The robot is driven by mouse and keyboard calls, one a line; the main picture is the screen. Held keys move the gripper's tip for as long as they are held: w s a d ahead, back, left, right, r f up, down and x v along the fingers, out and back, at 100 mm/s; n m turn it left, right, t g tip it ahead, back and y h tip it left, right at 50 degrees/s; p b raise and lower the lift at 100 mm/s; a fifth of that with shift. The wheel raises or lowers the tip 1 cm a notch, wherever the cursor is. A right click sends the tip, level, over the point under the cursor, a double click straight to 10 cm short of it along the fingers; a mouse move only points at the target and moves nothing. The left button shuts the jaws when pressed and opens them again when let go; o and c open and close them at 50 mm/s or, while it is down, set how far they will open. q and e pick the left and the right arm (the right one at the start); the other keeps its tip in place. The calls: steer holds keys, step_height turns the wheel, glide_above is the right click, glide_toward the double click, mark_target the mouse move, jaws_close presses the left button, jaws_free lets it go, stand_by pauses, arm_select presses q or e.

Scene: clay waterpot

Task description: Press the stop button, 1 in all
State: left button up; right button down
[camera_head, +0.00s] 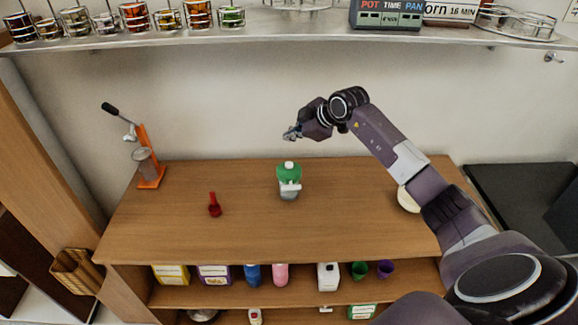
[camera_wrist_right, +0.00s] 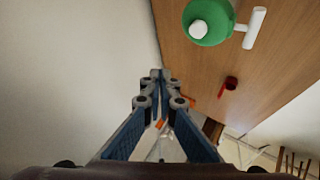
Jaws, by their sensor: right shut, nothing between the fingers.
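No stop button can be made out by its label. A dark timer box (camera_head: 388,14) with the words "POT TIME PAN" and small pale panels on its face stands on the upper shelf. My right gripper (camera_head: 291,133) is in the air in front of the wall, below the shelf and to the left of the timer box. Its fingers are shut and empty, as the right wrist view (camera_wrist_right: 158,76) also shows. A green-topped bottle with a white cap and handle (camera_head: 289,172) stands on the table below the gripper, apart from it. My left gripper is not in view.
The upper shelf (camera_head: 280,27) holds several spice jars at left, a second sign box (camera_head: 450,11) and a wire rack. The wooden table (camera_head: 345,215) carries a red scoop (camera_head: 214,205) and an orange press (camera_head: 152,160). Bottles and cups fill the lower shelf.

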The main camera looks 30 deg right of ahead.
mark_target(290, 165)
step_height(290, 165, down, 7)
steer(key=b, duration=0.4)
steer(key=shift+b, duration=0.35)
steer(key=shift+f, duration=0.35)
steer(key=shift+f, duration=0.1)
stand_by(0.6)
steer(key=shift+f, duration=0.3)
steer(key=shift+f+b, duration=0.4)
steer(key=shift+f, duration=0.15)
stand_by(0.6)
steer(key=shift+r, duration=0.1)
steer(key=shift+r+p, duration=0.9)
steer(key=shift+r, duration=0.1)
